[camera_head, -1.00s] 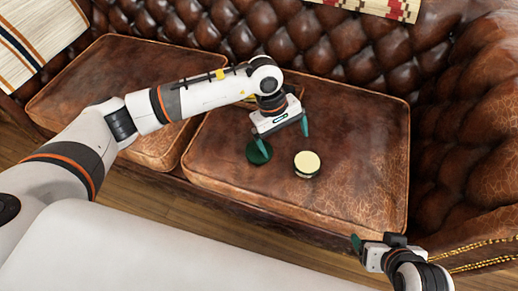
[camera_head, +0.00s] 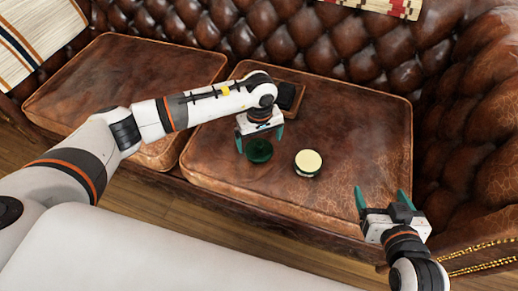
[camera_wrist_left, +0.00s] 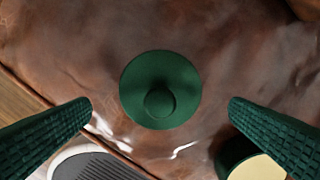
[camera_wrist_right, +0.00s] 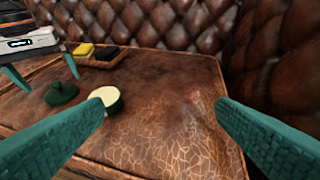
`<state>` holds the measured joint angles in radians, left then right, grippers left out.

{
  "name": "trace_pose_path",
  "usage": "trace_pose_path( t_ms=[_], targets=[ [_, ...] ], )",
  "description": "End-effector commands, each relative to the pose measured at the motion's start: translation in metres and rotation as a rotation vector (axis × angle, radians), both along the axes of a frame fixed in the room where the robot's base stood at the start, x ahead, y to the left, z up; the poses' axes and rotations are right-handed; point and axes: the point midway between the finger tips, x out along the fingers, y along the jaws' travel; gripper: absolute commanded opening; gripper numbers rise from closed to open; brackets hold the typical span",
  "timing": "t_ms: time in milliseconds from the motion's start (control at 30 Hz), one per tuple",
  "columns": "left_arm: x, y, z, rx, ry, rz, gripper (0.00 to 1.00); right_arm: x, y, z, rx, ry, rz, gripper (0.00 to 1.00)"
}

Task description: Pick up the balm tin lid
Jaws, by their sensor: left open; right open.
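The balm tin lid (camera_head: 259,150) is a dark green disc with a round knob, lying on the right brown leather seat cushion. In the left wrist view the lid (camera_wrist_left: 160,90) lies centred between the fingers, knob toward the camera. My left gripper (camera_head: 261,143) is open just above it, with its fingers on either side and apart from it. The balm tin (camera_head: 308,163), green with a cream top, stands to the right of the lid. My right gripper (camera_head: 384,197) is open and empty near the cushion's front right. The right wrist view also shows the lid (camera_wrist_right: 61,93) and tin (camera_wrist_right: 106,98).
A wooden tray (camera_wrist_right: 101,59) holding a yellow item (camera_wrist_right: 83,49) and a black item (camera_head: 287,95) sits at the cushion's back. The tufted sofa back (camera_head: 330,40) and right armrest (camera_head: 485,150) bound the seat. The cushion's right part is clear.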

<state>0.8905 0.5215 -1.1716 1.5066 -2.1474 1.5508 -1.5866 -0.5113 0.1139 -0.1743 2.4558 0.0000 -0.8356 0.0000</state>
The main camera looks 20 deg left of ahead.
Motion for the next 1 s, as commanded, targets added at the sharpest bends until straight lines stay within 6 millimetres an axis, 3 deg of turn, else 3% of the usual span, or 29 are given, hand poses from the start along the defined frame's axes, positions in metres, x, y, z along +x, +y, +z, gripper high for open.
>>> trace_pose_path(
  t_ms=[200,533,567,800,1000],
  targets=[
    [0.001,0.001,-0.027,-0.001,0.000,0.001,1.00,0.015,0.008,0.023,0.041,-0.173,0.011,0.80],
    [0.002,0.001,-0.031,0.000,-0.001,0.001,1.00,0.018,0.010,0.031,0.051,-0.215,0.014,0.80],
    [0.001,0.001,-0.031,-0.001,-0.001,0.001,0.98,0.018,0.010,0.031,0.051,-0.215,0.014,0.80],
    [0.002,0.001,-0.031,-0.002,-0.001,0.000,0.63,0.018,0.009,0.031,0.051,-0.214,0.013,0.80],
    [0.002,0.001,-0.030,-0.001,-0.002,0.000,0.62,0.018,0.009,0.031,0.050,-0.213,0.013,0.80]
  ],
)
